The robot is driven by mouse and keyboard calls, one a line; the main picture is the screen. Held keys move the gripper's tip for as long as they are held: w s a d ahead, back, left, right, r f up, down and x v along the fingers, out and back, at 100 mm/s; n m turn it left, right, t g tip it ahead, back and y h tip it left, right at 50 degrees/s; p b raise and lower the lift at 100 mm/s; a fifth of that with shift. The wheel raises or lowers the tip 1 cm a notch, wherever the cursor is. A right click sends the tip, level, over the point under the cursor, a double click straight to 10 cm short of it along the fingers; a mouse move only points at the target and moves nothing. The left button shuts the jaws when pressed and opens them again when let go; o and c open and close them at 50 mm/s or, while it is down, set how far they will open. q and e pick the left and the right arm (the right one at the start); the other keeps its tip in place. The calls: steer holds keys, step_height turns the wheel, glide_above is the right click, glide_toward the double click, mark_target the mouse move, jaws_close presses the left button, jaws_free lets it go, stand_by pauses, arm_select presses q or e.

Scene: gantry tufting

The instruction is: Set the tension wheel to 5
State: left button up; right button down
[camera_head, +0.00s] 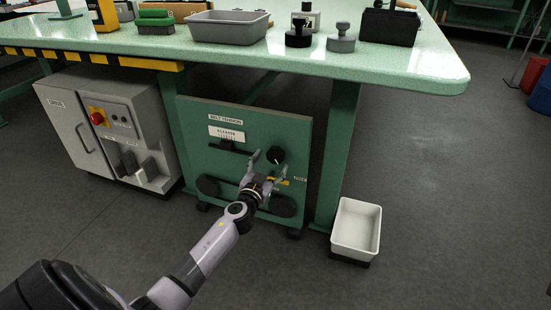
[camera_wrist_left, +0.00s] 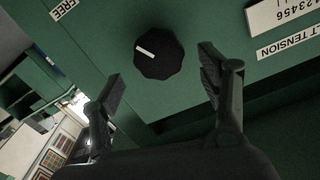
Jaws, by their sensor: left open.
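The tension wheel is a black faceted knob (camera_head: 276,155) with a white mark, on a green panel (camera_head: 200,160) under the table. It also shows large in the left wrist view (camera_wrist_left: 165,62), with its mark tilted. A white numbered scale plate (camera_head: 226,134) is up and left of it, under a "BELT TENSION" label (camera_head: 225,119); a dark slot runs below. The pointer's reading is too small to tell. My left gripper (camera_head: 268,163) is open in front of the wheel; in the wrist view its fingers (camera_wrist_left: 160,68) are spread either side of it, apparently not touching.
A "FREE" label (camera_head: 300,178) and yellow part (camera_head: 285,182) are close below right of the wheel. Dark rollers sit low on the panel. A grey cabinet (camera_head: 85,125) with a red button stands left. A white bin (camera_head: 345,240) is on the floor right. The table edge overhangs above.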

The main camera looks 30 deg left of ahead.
mark_target(275, 157)
arm_select(q)
steer(key=b+x, duration=0.1)
steer(key=x, duration=0.4)
steer(key=shift+c, duration=0.5)
steer(key=c, duration=1.1)
